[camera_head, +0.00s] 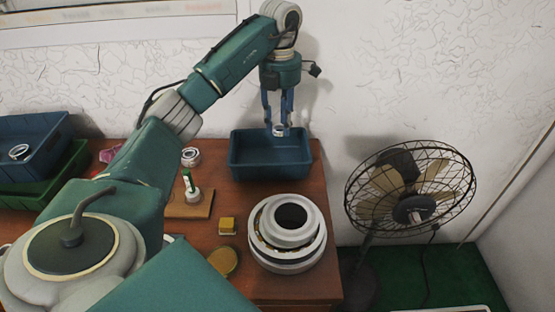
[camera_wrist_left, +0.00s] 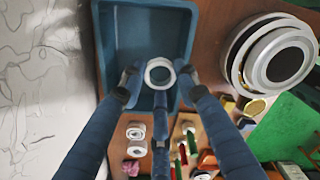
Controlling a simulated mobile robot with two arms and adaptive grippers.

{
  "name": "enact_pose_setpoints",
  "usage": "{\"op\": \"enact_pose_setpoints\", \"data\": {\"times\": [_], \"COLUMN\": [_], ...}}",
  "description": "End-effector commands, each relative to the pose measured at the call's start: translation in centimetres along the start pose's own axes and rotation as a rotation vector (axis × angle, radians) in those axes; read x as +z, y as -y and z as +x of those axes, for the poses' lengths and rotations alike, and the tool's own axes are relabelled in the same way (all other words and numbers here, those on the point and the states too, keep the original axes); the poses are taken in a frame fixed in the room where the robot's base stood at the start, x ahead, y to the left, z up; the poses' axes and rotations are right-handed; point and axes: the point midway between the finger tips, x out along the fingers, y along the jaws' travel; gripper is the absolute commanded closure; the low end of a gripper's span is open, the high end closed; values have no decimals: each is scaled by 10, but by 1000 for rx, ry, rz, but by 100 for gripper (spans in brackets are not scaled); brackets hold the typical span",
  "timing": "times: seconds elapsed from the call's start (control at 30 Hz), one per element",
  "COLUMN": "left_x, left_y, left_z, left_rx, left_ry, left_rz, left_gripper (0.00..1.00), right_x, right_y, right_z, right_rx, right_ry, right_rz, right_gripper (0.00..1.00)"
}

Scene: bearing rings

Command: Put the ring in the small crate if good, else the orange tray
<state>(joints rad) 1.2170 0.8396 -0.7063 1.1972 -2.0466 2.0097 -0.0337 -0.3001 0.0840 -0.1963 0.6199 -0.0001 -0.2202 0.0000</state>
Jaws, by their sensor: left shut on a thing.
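My left gripper (camera_head: 278,123) is shut on a small white and silver ring (camera_head: 279,131), high at the back right of the table. The left wrist view also shows the ring (camera_wrist_left: 147,75) pinched between the fingertips of my left gripper (camera_wrist_left: 158,77). A blue crate (camera_head: 269,171) stands on the table right below the ring and looks empty; it also fills the upper middle of the left wrist view (camera_wrist_left: 120,10). I cannot tell whether the ring touches the crate. No orange tray can be made out. My right gripper is out of view.
Another blue crate (camera_head: 45,128) with a ring in it sits on a green crate (camera_head: 76,168) at the left. A large stepped white ring stack (camera_head: 287,257), a yellow block (camera_head: 227,225) and a wooden board (camera_head: 197,211) stand nearby. A fan (camera_head: 410,190) is right of the table.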

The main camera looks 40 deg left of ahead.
Motion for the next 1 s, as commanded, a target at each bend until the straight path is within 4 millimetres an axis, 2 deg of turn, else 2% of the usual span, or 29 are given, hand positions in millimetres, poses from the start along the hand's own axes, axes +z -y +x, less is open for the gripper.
{"op": "enact_pose_setpoints", "data": {"times": [0.03, 0.3, 0.57, 0.8, 1.0], "left_x": [0, 0, 0, 0, 1], "left_y": [2, 1, 0, 1, 0], "left_z": [20, 78, 99, 133, 137], "left_rx": [-4, -1, 0, -1, 0], "left_ry": [-4, -2, -1, -2, 2], "left_rz": [4, 3, 3, 4, 4], "left_gripper": [100, 100, 100, 100, 100], "right_x": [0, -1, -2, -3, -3], "right_y": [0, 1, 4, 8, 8], "right_z": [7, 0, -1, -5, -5], "right_rx": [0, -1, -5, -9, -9], "right_ry": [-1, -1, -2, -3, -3], "right_rz": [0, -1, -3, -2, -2], "right_gripper": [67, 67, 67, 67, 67]}}
